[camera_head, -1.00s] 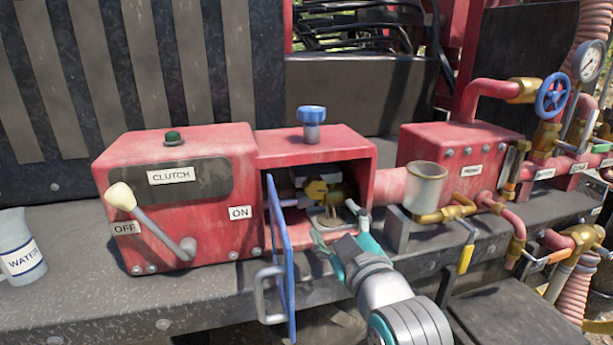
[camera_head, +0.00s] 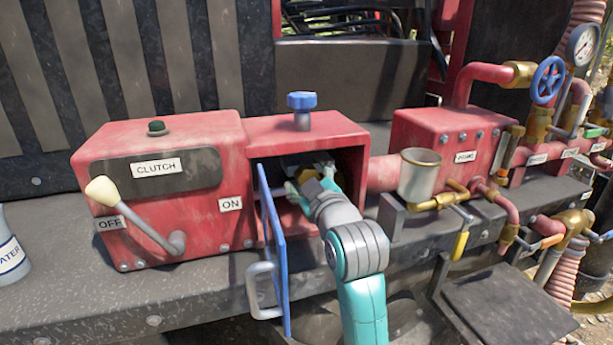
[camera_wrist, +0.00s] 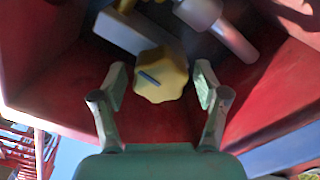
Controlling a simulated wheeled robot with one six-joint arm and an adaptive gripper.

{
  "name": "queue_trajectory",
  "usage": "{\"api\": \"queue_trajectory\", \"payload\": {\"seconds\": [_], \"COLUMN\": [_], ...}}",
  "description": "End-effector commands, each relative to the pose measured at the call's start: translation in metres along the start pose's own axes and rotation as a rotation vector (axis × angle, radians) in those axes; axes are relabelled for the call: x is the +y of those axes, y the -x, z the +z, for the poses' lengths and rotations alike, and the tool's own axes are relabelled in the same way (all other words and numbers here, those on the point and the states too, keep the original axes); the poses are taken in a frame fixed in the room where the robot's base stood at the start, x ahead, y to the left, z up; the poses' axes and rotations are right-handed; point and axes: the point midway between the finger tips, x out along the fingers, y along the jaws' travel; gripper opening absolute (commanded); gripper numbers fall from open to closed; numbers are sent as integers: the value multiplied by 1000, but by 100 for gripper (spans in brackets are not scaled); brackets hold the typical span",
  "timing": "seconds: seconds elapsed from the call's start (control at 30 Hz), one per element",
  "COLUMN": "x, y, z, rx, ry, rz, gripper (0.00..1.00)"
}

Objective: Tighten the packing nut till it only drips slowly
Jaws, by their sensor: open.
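The packing nut appears as a yellow, lobed knob with a dark blue-grey mark (camera_wrist: 160,74) in the wrist view, inside the red box (camera_head: 340,132). My gripper (camera_wrist: 160,86) is open, with one finger on each side of the nut. A gap shows between each finger and the nut, so it is not gripped. In the head view my gripper (camera_head: 316,177) reaches into the open front of the box and mostly hides the nut. I cannot see any drip. The blue door (camera_head: 273,245) of the box stands open to the left of my arm.
The clutch box with its lever (camera_head: 140,220) stands to the left. A blue-topped knob (camera_head: 302,103) sits on top of the red box. A metal cup (camera_head: 419,176) and brass valve (camera_head: 440,202) are close on the right. In the wrist view, red walls enclose the fingers, and a grey rod (camera_wrist: 232,38) lies beyond.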

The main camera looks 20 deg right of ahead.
Motion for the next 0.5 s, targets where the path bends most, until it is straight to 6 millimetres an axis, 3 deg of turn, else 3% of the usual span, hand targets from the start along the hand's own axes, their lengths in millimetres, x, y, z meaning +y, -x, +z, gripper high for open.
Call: {"api": "queue_trajectory", "payload": {"seconds": [0.33,0.5], "x": [0,0], "y": [-4,-4], "z": [0,0], "rx": [0,0], "ry": [0,0], "rz": [0,0], "gripper": [73,33]}}
